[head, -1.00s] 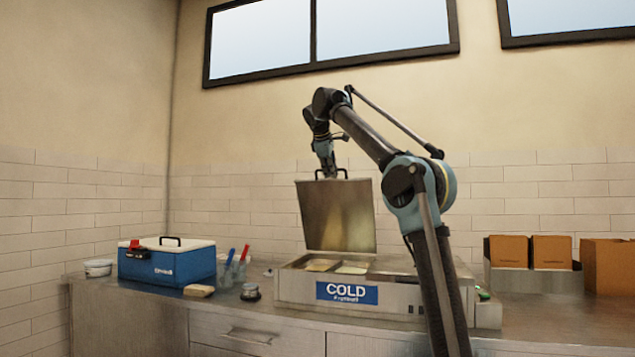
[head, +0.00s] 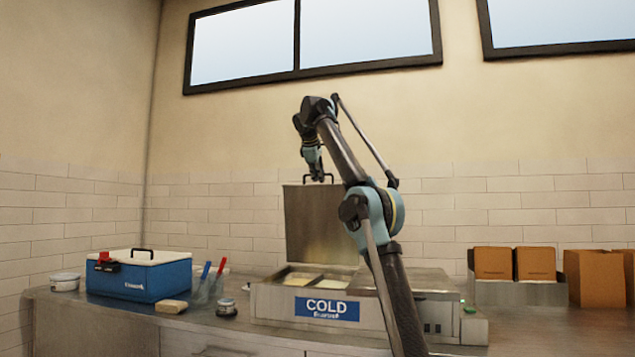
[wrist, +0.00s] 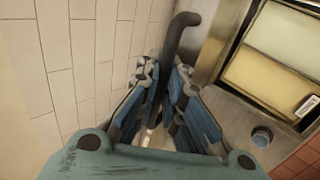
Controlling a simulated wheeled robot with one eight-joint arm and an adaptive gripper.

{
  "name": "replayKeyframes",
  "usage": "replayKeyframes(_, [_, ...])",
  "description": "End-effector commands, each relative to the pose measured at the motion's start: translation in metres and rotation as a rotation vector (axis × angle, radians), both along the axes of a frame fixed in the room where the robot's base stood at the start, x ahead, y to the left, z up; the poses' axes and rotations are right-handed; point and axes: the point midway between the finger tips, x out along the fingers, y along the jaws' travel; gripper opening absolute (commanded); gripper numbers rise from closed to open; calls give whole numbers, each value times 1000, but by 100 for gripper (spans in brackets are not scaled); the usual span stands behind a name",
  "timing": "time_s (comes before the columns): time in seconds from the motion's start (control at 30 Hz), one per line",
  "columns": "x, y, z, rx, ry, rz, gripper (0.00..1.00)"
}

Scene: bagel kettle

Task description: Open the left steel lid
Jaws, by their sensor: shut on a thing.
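The left steel lid (head: 318,224) stands raised, near upright, at the back of the steel unit with the blue COLD label (head: 327,308). Its dark handle (head: 328,178) is at its top edge; the handle also shows in the wrist view (wrist: 178,32). My gripper (head: 318,176) is at the handle and shut on it. In the wrist view my gripper's blue fingers (wrist: 166,105) close around the handle's lower part; the exact contact is partly hidden. Pale-filled pans (head: 318,280) show in the open left part of the unit.
A blue cooler (head: 145,276) with a white lid stands on the left. Red and blue markers (head: 213,270) in a clear holder and a small jar (head: 226,308) stand beside the unit. Brown boxes (head: 515,263) are at right. A tiled wall (head: 250,215) stands close behind.

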Motion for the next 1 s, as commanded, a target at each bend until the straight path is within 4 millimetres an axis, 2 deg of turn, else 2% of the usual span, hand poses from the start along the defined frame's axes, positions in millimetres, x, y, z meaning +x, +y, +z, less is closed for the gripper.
replayKeyframes(0.2, [-1,2,1,-1,-1,1,0])
replayKeyframes(0.23, [-1,2,1,-2,-1,1,14])
replayKeyframes(0.3, [-1,3,1,-1,-1,2,29])
replayKeyframes(0.67, [-2,5,1,0,0,4,29])
replayKeyframes(1.0, [-12,7,15,-1,-1,4,29])
